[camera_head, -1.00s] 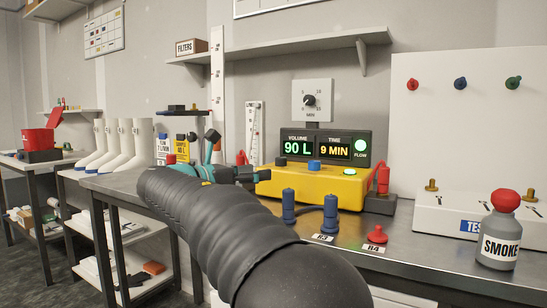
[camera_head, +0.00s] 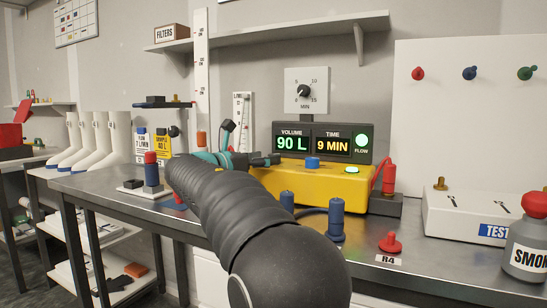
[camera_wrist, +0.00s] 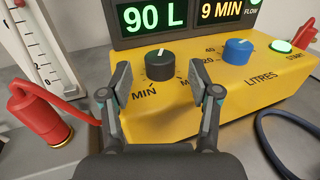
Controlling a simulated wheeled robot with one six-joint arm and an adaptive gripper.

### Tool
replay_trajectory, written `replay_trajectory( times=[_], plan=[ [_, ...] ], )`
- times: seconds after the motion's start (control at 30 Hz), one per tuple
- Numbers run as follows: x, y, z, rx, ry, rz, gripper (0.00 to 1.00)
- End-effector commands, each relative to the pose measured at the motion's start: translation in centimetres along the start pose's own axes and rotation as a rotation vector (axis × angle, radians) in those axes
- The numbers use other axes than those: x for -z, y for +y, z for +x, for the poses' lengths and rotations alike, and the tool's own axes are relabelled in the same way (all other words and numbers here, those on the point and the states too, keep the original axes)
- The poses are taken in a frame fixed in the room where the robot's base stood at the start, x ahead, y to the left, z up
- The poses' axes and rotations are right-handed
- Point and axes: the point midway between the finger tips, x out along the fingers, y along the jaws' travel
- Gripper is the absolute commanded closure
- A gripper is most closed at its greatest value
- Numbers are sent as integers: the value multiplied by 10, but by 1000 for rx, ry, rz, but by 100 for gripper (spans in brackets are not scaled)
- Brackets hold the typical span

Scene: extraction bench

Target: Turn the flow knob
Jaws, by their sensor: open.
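The black flow knob (camera_wrist: 160,65) with a white mark sits on the sloped front of the yellow pump box (camera_wrist: 235,90), above a scale printed MIN to MAX. In the wrist view my gripper (camera_wrist: 159,80) is open, with one finger on each side of the knob. Gaps show between the fingers and the knob, and the gripper holds nothing. In the head view my gripper (camera_head: 270,160) reaches the left end of the box (camera_head: 340,187), and the knob cannot be made out behind it. The display (camera_head: 323,142) reads 90 L and 9 MIN.
A blue LITRES knob (camera_wrist: 238,51) and a green START button (camera_wrist: 281,46) are on the box to the right. A red cylinder (camera_wrist: 40,115) with a hose stands at its left. Blue posts (camera_head: 336,220) and a red peg (camera_head: 390,243) stand in front.

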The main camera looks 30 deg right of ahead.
Motion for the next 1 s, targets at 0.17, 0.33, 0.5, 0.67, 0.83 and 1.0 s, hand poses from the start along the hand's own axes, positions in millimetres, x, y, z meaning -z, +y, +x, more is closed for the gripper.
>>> replay_trajectory(
  times=[0.17, 0.33, 0.5, 0.67, 0.83, 1.0],
  plan=[
    [0, 0, 25, 0, 0, 0, 38],
    [0, 1, 37, -2, 0, 0, 38],
    [0, 1, 40, -2, 0, 1, 38],
    [0, 1, 40, -3, 0, 0, 38],
    [0, 1, 40, -3, 0, 0, 78],
    [0, 1, 40, -3, 0, 0, 99]
  ],
)
